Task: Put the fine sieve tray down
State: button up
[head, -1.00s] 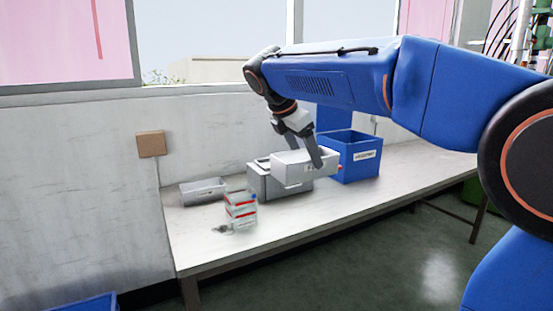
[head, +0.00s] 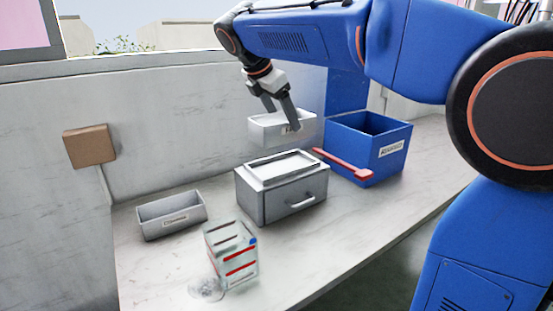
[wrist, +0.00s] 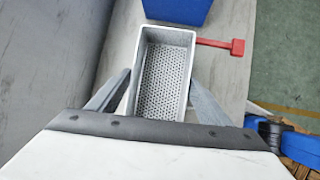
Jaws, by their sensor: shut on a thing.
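The bench under the tray is partly hidden.
The grey box has a raised rectangular frame on top. A blue bin (head: 385,164) stands to the right, with a red-headed tool (head: 342,162) beside it.

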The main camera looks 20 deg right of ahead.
aim_at(273, 130)
jog(key=shift+w+f, duration=0.15)
jog(key=shift+w, duration=0.15)
jog(key=shift+f, duration=4.8)
jog(key=shift+f, duration=0.1)
jog(key=o, duration=1.6)
jog(key=v, duration=1.2)
